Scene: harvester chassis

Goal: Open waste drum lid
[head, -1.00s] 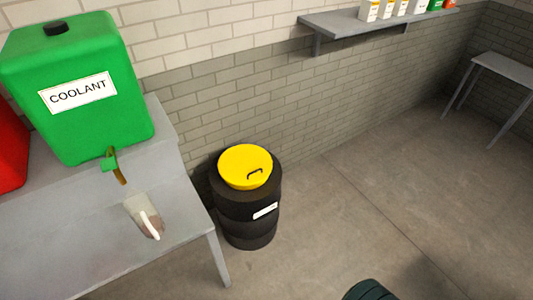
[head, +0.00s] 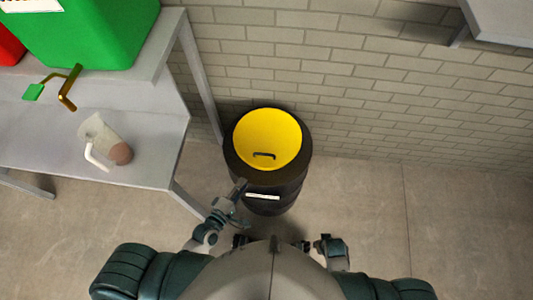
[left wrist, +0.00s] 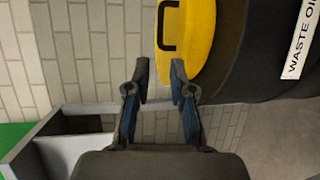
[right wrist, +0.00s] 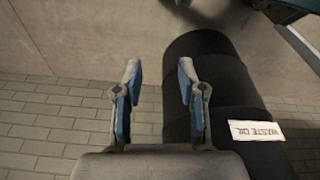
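The waste drum (head: 290,185) is black, with a white label reading "WASTE OIL" in the wrist views. It stands upright on the floor against the brick wall. Its round yellow lid (head: 267,132) lies flat on top, closed, with a small dark handle (head: 264,155) near its front edge. My left gripper (head: 238,190) is at the drum's front left, below the lid's level in the picture. In the left wrist view its two fingers (left wrist: 159,75) are apart and empty, with the lid beyond. My right gripper (right wrist: 157,75) is open and empty, beside the drum body (right wrist: 210,90).
A wall shelf (head: 500,22) hangs at upper right. The floor right of the drum (head: 370,200) is clear.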

